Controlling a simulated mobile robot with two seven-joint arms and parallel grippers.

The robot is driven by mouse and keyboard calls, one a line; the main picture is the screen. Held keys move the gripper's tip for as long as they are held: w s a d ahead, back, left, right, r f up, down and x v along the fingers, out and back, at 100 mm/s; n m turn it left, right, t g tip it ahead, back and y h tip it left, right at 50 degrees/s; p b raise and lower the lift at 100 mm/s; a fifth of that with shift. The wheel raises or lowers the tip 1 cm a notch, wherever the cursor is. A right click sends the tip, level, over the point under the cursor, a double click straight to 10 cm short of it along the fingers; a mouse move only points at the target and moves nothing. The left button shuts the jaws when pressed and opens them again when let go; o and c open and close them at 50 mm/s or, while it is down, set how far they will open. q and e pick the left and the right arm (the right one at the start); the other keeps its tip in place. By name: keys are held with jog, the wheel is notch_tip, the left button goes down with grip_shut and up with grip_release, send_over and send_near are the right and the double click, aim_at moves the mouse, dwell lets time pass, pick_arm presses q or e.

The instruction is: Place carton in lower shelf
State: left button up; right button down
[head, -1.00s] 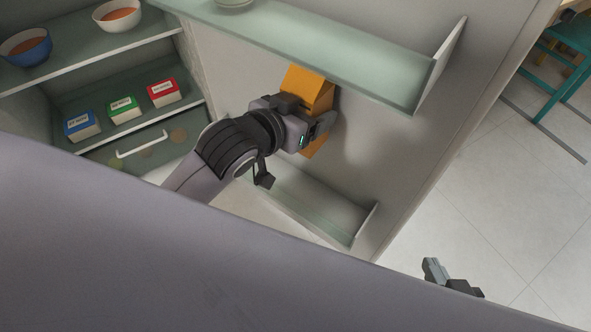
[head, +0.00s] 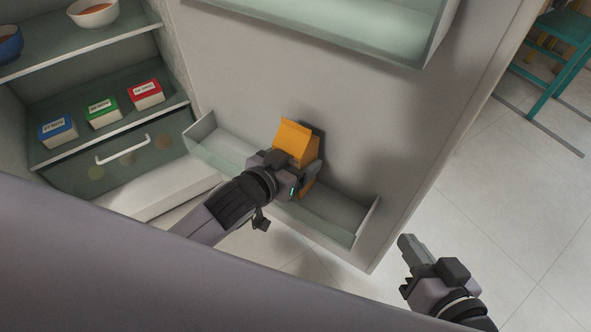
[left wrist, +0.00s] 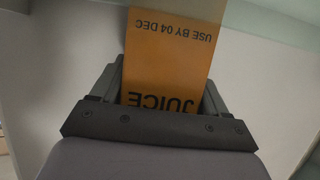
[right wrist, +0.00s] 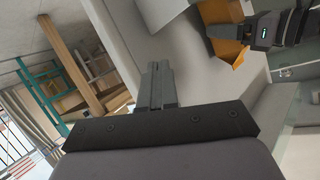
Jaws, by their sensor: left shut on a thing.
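The orange juice carton (head: 297,140) is upright in the head view, against the inside of the fridge door. My left gripper (head: 297,171) is shut on it; the left wrist view shows the carton (left wrist: 172,55) between both fingers. The lower door shelf (head: 361,214) has a clear front wall, and the carton's lower part is at its level. The arm hides the carton's base, so I cannot tell whether it touches the shelf floor. My right gripper (head: 407,245) is shut and empty at lower right, with its fingers (right wrist: 157,85) together in the right wrist view.
The upper door shelf (head: 345,35) is above the carton. At left, fridge shelves hold a white bowl (head: 94,12), a blue bowl (head: 9,44), and blue (head: 58,131), green (head: 103,113) and red (head: 146,94) boxes above a drawer (head: 125,165). A teal chair (head: 565,50) stands far right.

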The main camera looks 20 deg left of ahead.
pick_arm(q)
notch_tip(320, 180, down, 2)
jog(key=shift+b, duration=0.35)
jog(key=shift+f, duration=0.25)
pick_arm(e)
jog(key=shift+w+a+y, duration=0.1)
jog(key=shift+a+y, duration=0.3)
jog(key=shift+a, duration=0.15)
pick_arm(q)
jog(key=shift+f, duration=0.1)
pick_arm(e)
jog(key=shift+f, duration=0.1)
